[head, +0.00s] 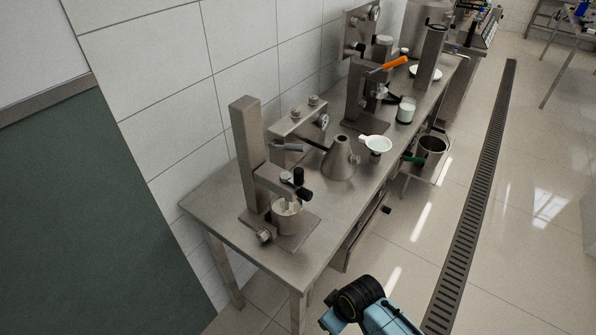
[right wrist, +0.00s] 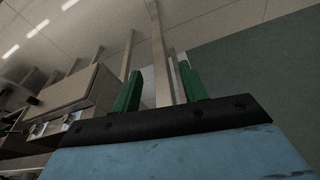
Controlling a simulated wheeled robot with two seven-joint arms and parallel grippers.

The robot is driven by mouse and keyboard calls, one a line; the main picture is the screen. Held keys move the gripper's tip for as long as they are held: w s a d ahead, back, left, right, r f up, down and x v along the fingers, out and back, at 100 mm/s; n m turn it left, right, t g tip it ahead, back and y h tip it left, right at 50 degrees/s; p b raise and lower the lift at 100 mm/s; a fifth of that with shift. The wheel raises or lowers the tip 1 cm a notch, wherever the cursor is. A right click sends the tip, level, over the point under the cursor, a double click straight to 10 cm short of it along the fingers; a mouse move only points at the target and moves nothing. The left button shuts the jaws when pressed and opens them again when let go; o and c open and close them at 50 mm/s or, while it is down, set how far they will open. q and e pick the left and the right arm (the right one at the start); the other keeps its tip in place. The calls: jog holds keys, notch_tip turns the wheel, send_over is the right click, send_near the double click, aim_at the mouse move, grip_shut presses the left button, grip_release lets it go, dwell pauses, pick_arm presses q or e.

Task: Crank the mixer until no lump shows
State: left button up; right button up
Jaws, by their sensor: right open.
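The mixer (head: 248,150) stands at the near end of the steel bench, with a tall grey column and a side arm. Black knobs (head: 304,193) sit on its head; I cannot tell which one is the crank grip. A metal cup (head: 287,218) stands under the head with pale contents; whether lumps show is too small to tell. My right arm enters at the bottom of the head view, in front of the bench and apart from the mixer. In the right wrist view my right gripper (right wrist: 160,88) has its green fingers apart and nothing between them. My left gripper is out of view.
The steel bench (head: 205,205) runs along the tiled wall. Behind the mixer are a metal cone-shaped vessel (head: 339,160), a white funnel (head: 376,144), a press with an orange handle (head: 395,63) and a glass (head: 405,110). A bucket (head: 431,152) sits beside the bench. The floor by the drain is clear.

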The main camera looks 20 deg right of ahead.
jog(key=w+a+r+n+y+p, duration=0.1)
jog(key=w+a+r+n+p, duration=0.1)
jog(key=r, duration=0.8)
jog(key=w+a+r+n+p, duration=0.2)
jog(key=w+r+p, duration=0.1)
jog(key=r, duration=0.8)
jog(key=n+g+h, duration=0.2)
jog(key=n, duration=1)
send_near(298, 170)
jog(key=f+b, duration=0.1)
jog(key=f, duration=0.2)
jog(key=shift+a+f, duration=0.2)
jog(key=shift+f, duration=0.05)
notch_tip(298, 170, down, 7)
jog(key=shift+w+d+f+p, duration=0.1)
jog(key=shift+f+p, duration=0.15)
jog(key=shift+p, duration=0.4)
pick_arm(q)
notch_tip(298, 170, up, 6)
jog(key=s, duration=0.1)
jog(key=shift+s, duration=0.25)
pick_arm(e)
grip_shut()
